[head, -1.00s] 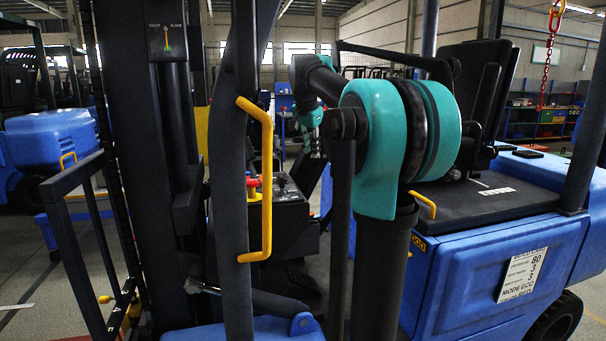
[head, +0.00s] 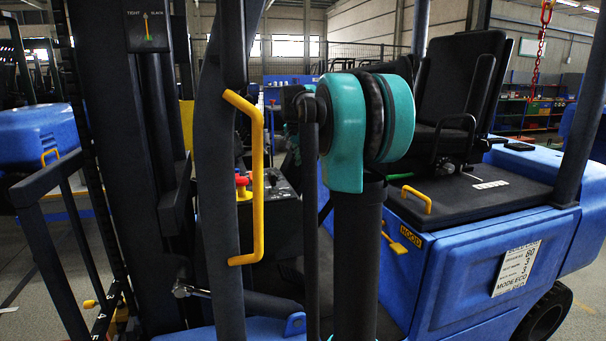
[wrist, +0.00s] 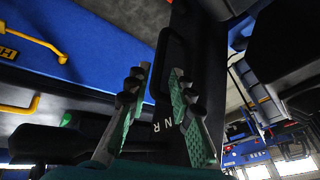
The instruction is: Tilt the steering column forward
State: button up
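In the wrist view my gripper (wrist: 160,78) has its two green-padded fingers apart, with nothing held between them. Beyond the fingers is a long dark panel (wrist: 168,128) with the letters N and R, perhaps part of the steering column; I cannot tell for sure. A black rounded lever or knob (wrist: 38,140) lies left of the fingers. In the head view my arm hides my gripper and most of the area in front of the seat, so no steering column can be made out there.
The head view shows a blue forklift with a black seat (head: 462,90), a yellow grab handle (head: 257,180) on a dark post, and a control console (head: 275,205) with a red button (head: 241,181). Dark mast uprights stand at the left. A red chain (head: 541,45) hangs at the right.

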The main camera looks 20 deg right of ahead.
aim_at(303, 174)
jog(key=x, duration=0.5)
jog(key=shift+w+d+f, duration=0.1)
jog(key=shift+w+f, duration=0.05)
jog(key=shift+f, duration=0.15)
jog(key=shift+c, duration=0.2)
grip_shut()
